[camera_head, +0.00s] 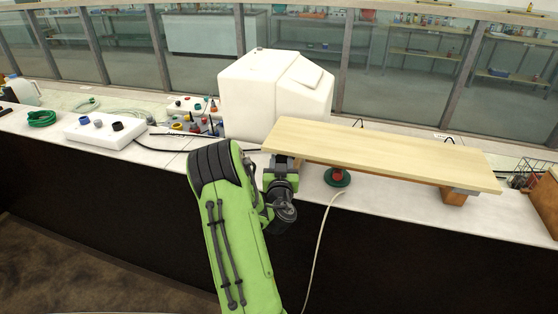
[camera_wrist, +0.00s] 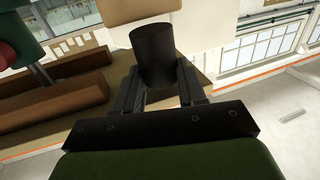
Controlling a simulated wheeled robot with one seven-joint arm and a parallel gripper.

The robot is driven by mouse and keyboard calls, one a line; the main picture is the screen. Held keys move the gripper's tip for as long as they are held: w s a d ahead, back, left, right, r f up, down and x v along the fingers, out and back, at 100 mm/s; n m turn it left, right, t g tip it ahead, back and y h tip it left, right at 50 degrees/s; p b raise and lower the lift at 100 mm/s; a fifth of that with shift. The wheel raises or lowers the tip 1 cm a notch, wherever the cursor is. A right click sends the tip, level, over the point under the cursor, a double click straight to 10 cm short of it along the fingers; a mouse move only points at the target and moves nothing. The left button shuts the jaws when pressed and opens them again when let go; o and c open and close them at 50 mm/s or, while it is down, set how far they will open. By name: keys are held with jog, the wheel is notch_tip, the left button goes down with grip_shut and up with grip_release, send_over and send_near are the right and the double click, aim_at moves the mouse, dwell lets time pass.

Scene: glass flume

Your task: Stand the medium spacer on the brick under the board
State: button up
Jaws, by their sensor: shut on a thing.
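The light wooden board (camera_head: 385,153) spans the bench's right half in the head view. My gripper (camera_head: 281,168) is at its left end, with the fingertips partly hidden by the board and my arm. In the wrist view my gripper (camera_wrist: 158,90) is shut on a dark cylinder (camera_wrist: 153,48), which appears to be the medium spacer. A tan block (camera_wrist: 135,9) shows just past the cylinder's far end; I cannot tell whether they touch. It may be the brick. A wooden block (camera_head: 454,197) is under the board's right end.
A red and green object (camera_head: 338,178) stands under the board's middle, with a pale cord beside it. Brown bars (camera_wrist: 55,105) lie left of my gripper in the wrist view. A white tank (camera_head: 272,98) stands behind. A white control box (camera_head: 105,131) is at left.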

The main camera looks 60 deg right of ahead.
aim_at(285, 157)
jog(key=shift+w+d+r+p, duration=0.1)
jog(key=shift+d+p, duration=0.55)
jog(key=shift+p, duration=0.1)
jog(key=shift+w+d+r+p, duration=0.1)
jog(key=shift+d+p, duration=0.55)
jog(key=shift+p, duration=0.1)
jog(key=shift+d+f+p, duration=0.15)
jog(key=shift+d+p, duration=0.3)
jog(key=shift+p, duration=0.05)
jog(key=shift+f+b, duration=0.35)
jog(key=shift+b, duration=0.15)
jog(key=o, duration=1.3)
jog(key=shift+c, duration=0.2)
jog(key=shift+w, duration=0.1)
